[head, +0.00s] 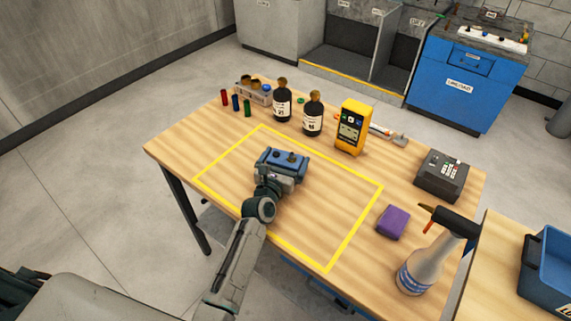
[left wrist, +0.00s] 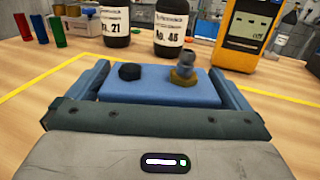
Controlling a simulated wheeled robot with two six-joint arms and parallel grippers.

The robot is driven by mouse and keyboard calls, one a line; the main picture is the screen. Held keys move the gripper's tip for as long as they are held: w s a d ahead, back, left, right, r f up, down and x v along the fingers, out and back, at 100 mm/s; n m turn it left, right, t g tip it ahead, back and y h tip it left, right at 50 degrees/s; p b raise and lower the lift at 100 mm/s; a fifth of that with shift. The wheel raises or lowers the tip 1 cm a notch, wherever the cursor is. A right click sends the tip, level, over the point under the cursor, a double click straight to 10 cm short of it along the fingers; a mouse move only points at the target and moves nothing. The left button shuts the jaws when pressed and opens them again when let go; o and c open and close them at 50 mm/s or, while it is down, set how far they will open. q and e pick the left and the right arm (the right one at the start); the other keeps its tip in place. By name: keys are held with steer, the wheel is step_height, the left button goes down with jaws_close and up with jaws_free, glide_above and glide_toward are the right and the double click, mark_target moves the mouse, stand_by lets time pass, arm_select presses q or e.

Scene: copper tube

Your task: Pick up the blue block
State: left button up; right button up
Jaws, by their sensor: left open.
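The blue block (head: 283,155) sits inside the yellow outline on the wooden table, with a dark knob and a metal fitting on its top. It also shows in the left wrist view (left wrist: 155,87). My left gripper (head: 281,163) is at the block, over its near side. In the left wrist view the left gripper (left wrist: 160,80) is open, with one finger on each side of the block. I cannot tell whether the fingers touch it. The block's lower part is hidden by the gripper. My right gripper is not in view.
Two dark bottles (head: 312,115), a yellow meter (head: 352,127) and small coloured tubes (head: 235,103) stand behind the outline. A purple sponge (head: 393,222), a spray bottle (head: 425,265) and a dark device (head: 441,175) are at the right. The outlined area around the block is clear.

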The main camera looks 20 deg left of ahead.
arm_select(q)
steer(key=shift+s, duration=0.1)
steer(key=c, duration=0.9)
steer(key=shift+r, duration=0.1)
steer(key=c, duration=0.3)
steer(key=shift+r, duration=0.15)
steer(key=shift+c, duration=0.2)
